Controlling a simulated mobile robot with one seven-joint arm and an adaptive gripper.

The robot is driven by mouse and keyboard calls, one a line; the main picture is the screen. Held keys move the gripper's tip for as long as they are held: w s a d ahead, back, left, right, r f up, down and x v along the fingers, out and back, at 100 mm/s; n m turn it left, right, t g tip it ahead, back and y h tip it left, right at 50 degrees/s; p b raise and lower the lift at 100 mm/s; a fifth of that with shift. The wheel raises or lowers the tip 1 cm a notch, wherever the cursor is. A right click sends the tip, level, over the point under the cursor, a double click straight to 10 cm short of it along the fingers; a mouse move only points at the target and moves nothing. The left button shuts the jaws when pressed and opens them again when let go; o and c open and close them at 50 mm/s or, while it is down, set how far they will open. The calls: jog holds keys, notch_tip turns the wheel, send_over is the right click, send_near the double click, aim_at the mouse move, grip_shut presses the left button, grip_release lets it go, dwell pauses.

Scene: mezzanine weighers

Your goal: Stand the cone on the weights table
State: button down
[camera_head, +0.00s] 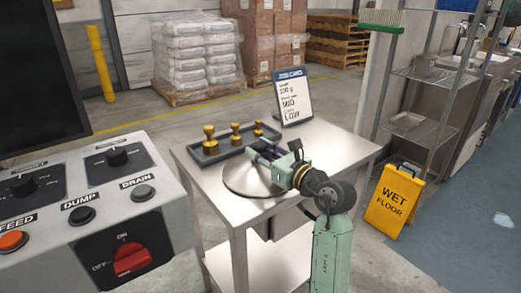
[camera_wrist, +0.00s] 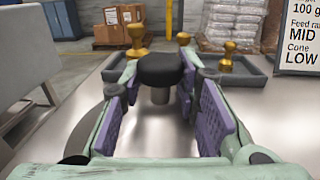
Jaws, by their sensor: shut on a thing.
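The cone (camera_head: 240,181) is a wide, shallow, shiny metal disc on the weights table (camera_head: 335,150), near its left front edge. Its black knob (camera_wrist: 160,67) on a short metal stem shows in the wrist view. My gripper (camera_head: 266,157) is above the cone, with its fingers shut on the knob, one on each side, as the wrist view also shows (camera_wrist: 158,76). The cone looks level and low over the tabletop. I cannot tell whether its rim touches the table. The gripper hides part of its right side.
A grey tray (camera_head: 213,158) with brass weights (camera_head: 209,138) is at the table's back left. A sign (camera_head: 293,97) stands at the back. A control panel (camera_head: 150,215) is close on the left. A yellow wet floor sign (camera_head: 390,200) stands right. The table's right part is bare.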

jog(key=shift+f, duration=0.15)
jog(key=c, duration=1.2)
grip_release()
jog(key=shift+r, duration=0.2)
jog(key=shift+s+d+f, duration=0.1)
jog(key=shift+s+d, duration=0.2)
jog(key=b+v, duration=0.3)
jog(key=v, duration=0.8)
jog(key=shift+s, duration=0.15)
